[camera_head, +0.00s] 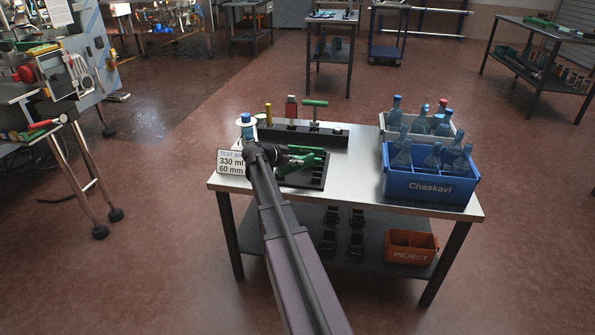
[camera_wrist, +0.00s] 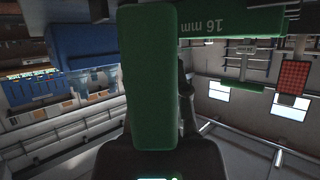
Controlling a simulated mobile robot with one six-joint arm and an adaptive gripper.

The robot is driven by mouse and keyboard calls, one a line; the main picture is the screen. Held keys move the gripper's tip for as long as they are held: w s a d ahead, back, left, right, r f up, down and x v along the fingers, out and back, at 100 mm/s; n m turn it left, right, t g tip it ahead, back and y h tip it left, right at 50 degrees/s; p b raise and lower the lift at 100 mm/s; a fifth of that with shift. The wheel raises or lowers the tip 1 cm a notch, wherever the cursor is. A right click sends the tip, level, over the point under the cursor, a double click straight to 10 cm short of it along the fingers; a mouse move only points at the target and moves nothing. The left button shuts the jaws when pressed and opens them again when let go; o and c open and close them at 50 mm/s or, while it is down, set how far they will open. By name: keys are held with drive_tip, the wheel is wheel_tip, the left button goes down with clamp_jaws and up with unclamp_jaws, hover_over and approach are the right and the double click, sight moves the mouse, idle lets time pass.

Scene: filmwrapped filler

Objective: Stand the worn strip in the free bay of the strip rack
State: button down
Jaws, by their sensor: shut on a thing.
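My gripper (camera_head: 282,157) is low over the left part of the table, partly hidden by my arm. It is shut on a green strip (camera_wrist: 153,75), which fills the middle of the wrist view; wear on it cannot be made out. Green pieces (camera_head: 306,150) show just right of the gripper in the head view. A second green piece marked "16 mm" (camera_wrist: 228,27) lies across the upper right of the wrist view. A black slotted rack (camera_head: 315,180) is beside and below the gripper. My arm and the green pieces hide part of it, so a free bay cannot be told.
A long black holder (camera_head: 335,140) behind carries yellow, red and green-handled pieces. A blue crate (camera_head: 425,188) and a pale crate (camera_head: 388,130) with bottles stand right. A sign (camera_head: 231,163) and blue-capped bottle (camera_head: 246,122) are left. An orange reject bin (camera_head: 411,255) is below.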

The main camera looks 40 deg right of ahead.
sight(301, 168)
drive_tip(key=shift+s+d, duration=0.15)
drive_tip(key=shift+d, duration=0.3)
drive_tip(key=shift+s+f+b, duration=0.1)
drive_tip(key=shift+f+b, duration=1.65)
drive_tip(key=shift+b, duration=0.05)
drive_tip(key=c, duration=0.6)
unclamp_jaws()
drive_tip(key=shift+f, duration=0.1)
drive_tip(key=shift+a, duration=0.15)
